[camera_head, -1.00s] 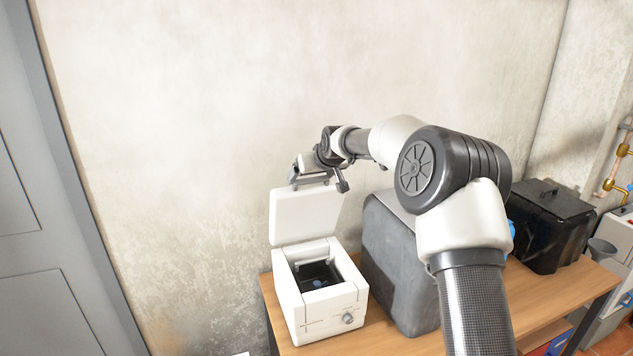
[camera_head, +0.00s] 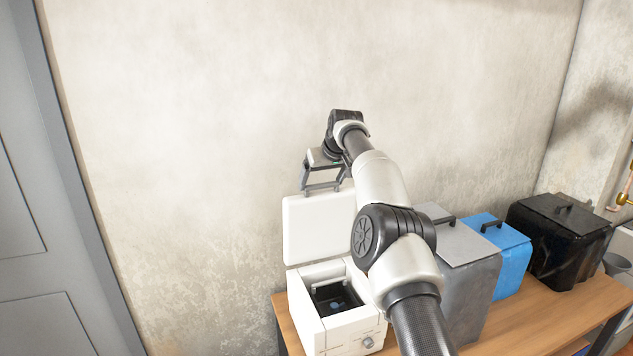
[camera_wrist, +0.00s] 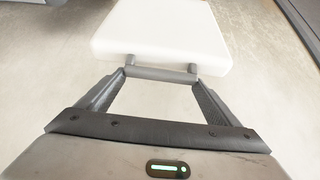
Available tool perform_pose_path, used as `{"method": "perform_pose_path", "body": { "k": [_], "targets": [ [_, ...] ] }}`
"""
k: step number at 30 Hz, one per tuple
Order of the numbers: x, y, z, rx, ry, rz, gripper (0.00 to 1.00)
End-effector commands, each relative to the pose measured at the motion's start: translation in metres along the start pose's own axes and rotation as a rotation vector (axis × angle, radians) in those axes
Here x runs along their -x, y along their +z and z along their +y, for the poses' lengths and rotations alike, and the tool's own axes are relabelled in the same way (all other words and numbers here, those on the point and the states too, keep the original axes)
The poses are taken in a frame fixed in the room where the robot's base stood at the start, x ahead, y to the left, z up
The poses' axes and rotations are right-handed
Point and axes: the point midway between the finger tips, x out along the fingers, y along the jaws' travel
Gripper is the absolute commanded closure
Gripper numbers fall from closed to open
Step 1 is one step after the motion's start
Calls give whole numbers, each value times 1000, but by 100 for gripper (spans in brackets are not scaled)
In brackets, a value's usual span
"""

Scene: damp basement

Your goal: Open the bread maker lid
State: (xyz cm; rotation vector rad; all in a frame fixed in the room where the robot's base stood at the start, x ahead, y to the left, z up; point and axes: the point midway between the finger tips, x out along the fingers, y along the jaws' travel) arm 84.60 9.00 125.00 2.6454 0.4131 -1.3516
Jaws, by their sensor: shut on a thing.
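The white bread maker (camera_head: 306,318) stands on the wooden table, with a dark pan cavity and a knob on its front. Its lid (camera_head: 315,230) is raised, standing about upright at the back of the body. In the wrist view the lid (camera_wrist: 160,35) is a white slab with a grey bar handle (camera_wrist: 160,73) along its near edge. My gripper (camera_head: 321,190) reaches down to the lid's top edge from above. In the wrist view its fingers are at the two ends of the handle, shut on it.
A grey bin (camera_head: 465,280), a blue bin (camera_head: 507,262) and a black bin (camera_head: 560,242) stand in a row right of the bread maker on the table (camera_head: 530,330). A bare wall (camera_head: 200,120) is close behind. A grey door (camera_head: 30,200) is at the left.

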Motion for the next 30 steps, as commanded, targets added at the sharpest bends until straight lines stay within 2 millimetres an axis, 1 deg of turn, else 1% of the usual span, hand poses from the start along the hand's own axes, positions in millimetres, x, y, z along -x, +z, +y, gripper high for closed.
{"method": "perform_pose_path", "body": {
  "k": [1,15,16,18,26,30],
  "targets": [
    [1,1,5,3,7,-5,54],
    [2,2,5,5,3,-11,54],
    [2,2,4,5,3,-11,13],
    [2,2,4,5,2,-10,1],
    [3,2,2,4,-1,-8,0],
    [11,3,3,4,0,-6,0]
  ]
}}
